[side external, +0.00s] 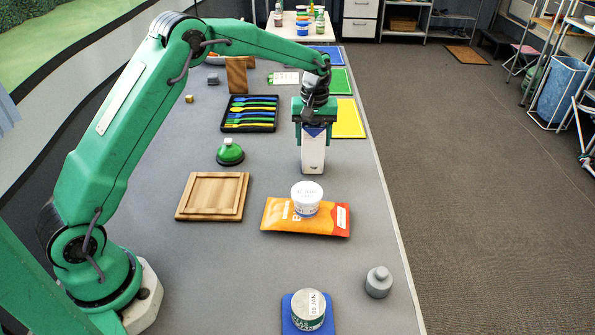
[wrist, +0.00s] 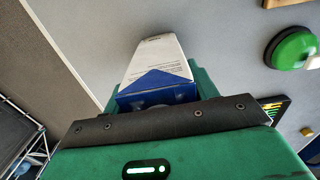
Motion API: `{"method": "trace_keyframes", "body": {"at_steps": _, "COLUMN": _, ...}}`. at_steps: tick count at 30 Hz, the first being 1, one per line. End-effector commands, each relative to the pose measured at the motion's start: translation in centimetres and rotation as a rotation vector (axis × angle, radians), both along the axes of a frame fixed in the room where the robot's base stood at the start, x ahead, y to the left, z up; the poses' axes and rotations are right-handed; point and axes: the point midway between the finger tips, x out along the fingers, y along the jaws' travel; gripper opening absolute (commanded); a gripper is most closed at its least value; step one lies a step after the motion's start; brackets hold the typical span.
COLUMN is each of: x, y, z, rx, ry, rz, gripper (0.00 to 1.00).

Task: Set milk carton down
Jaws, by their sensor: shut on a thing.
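The white milk carton (side external: 313,155) with a blue top hangs upright below my gripper (side external: 314,122) in the side external view. My gripper is shut on its upper part, and its jaws hide much of the blue top. The carton's base is at or just above the grey table, left of the right table edge; I cannot tell whether it touches. In the wrist view the carton (wrist: 158,60) shows its white side and blue top between the green jaws.
An orange packet (side external: 285,222) with a white tub (side external: 306,196) on it lies in front. A yellow mat (side external: 347,118) is behind to the right. A cutlery tray (side external: 250,127), green bell-shaped object (side external: 230,150) and wooden board (side external: 213,194) are left. Bare table surrounds the carton.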

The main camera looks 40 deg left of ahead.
Motion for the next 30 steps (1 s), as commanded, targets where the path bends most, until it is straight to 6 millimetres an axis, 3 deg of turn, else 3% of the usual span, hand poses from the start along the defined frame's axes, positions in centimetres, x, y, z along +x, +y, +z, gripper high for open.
{"method": "trace_keyframes", "body": {"at_steps": 1, "x": 0.0, "y": 0.0, "z": -0.1, "rx": 0.000, "ry": 0.000, "rz": 0.000, "gripper": 0.32}}
{"method": "trace_keyframes", "body": {"at_steps": 2, "x": 0.0, "y": 0.0, "z": -0.1, "rx": 0.000, "ry": 0.000, "rz": 0.000, "gripper": 0.64}}
{"method": "trace_keyframes", "body": {"at_steps": 4, "x": 0.0, "y": 0.0, "z": -0.1, "rx": 0.000, "ry": 0.000, "rz": 0.000, "gripper": 0.78}}
{"method": "trace_keyframes", "body": {"at_steps": 5, "x": 0.0, "y": 0.0, "z": -0.1, "rx": 0.000, "ry": 0.000, "rz": 0.000, "gripper": 0.80}}
{"method": "trace_keyframes", "body": {"at_steps": 20, "x": 0.0, "y": 0.0, "z": 0.8, "rx": 0.000, "ry": 0.000, "rz": 0.000, "gripper": 0.80}}
{"method": "trace_keyframes", "body": {"at_steps": 30, "x": 0.1, "y": 0.0, "z": 5.2, "rx": 0.000, "ry": -0.003, "rz": 0.000, "gripper": 0.80}}
